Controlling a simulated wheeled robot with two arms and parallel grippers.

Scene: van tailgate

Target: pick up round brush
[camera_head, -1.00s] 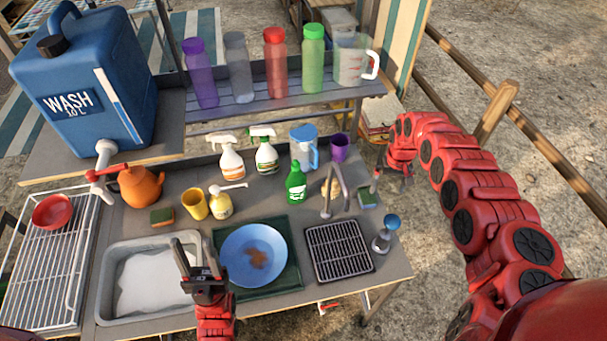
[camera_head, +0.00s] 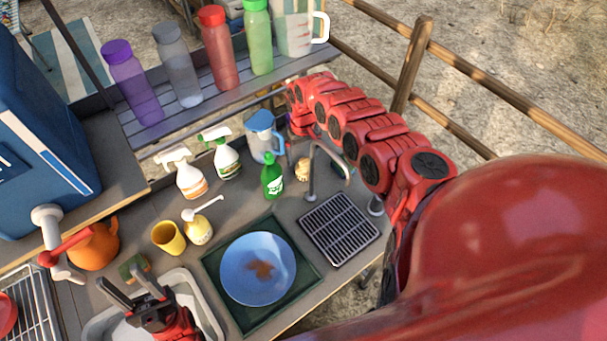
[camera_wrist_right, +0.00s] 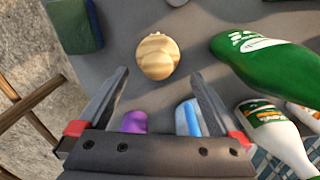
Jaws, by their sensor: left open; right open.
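The round brush (camera_head: 302,169), a small light-wood round piece, sits on the counter left of the tap. In the right wrist view the round brush (camera_wrist_right: 157,56) lies just beyond the gap between my right fingertips. My right gripper (camera_wrist_right: 158,75) is open and empty above the counter. In the head view its fingers are mostly hidden by my red right arm. My left gripper (camera_head: 125,281) is open and empty over the grey basin at the lower left.
A green bottle (camera_head: 272,175) stands left of the brush; it also shows in the right wrist view (camera_wrist_right: 268,62). A green-and-blue sponge (camera_wrist_right: 75,25) lies on the other side. A blue-lidded jug (camera_head: 265,136), a tap (camera_head: 313,170) and a drain rack (camera_head: 340,229) are close by.

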